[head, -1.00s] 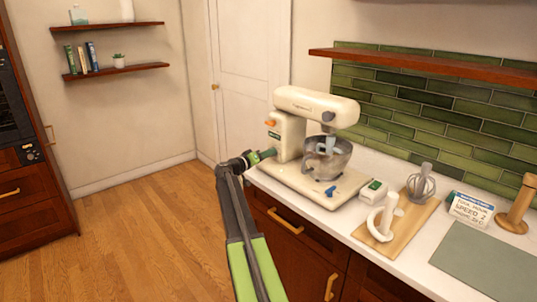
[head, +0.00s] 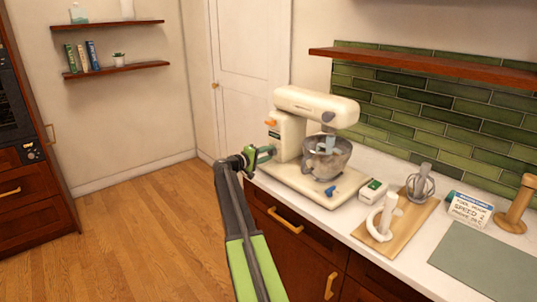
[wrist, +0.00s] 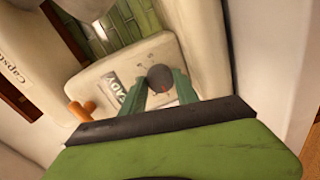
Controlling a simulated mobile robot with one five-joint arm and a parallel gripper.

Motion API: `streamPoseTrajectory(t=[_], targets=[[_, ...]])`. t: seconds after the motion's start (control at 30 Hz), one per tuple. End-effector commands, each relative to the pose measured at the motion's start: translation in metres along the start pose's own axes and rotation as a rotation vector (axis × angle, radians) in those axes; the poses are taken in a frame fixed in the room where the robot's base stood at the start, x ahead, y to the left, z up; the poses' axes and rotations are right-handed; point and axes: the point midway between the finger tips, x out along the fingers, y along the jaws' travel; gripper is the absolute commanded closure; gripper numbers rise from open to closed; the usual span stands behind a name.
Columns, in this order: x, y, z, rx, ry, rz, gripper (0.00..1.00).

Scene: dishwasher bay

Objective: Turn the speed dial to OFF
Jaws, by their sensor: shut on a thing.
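The cream stand mixer (head: 312,104) stands on the counter with its metal bowl (head: 327,160) under the head. My gripper (head: 268,153) is at the left end of the mixer's column in the head view. In the wrist view a dark round dial (wrist: 160,78) on the cream end panel sits between the fingers of my gripper (wrist: 160,85), which are shut on it. The dial's marks are too small to read, and the head view hides the dial behind my gripper. An orange lever (wrist: 80,110) and a display label (wrist: 115,86) are beside it.
A blue knob (head: 330,191) is on the mixer's base. The floor to the left is clear.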

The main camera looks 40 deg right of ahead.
Motion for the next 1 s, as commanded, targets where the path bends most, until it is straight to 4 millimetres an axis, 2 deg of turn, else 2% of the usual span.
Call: streamPoseTrajectory(t=[0.53,0.57,0.7,1.0], targets=[[-0.0010,-0.0014,0.0010,-0.023,-0.005,-0.005,1.00],[-0.0010,-0.0014,0.0010,-0.023,-0.005,-0.005,0.61],[-0.0008,-0.0010,0.0006,-0.023,-0.004,-0.003,0.43],[-0.0012,-0.0003,0.0001,-0.024,-0.003,-0.002,0.42]])
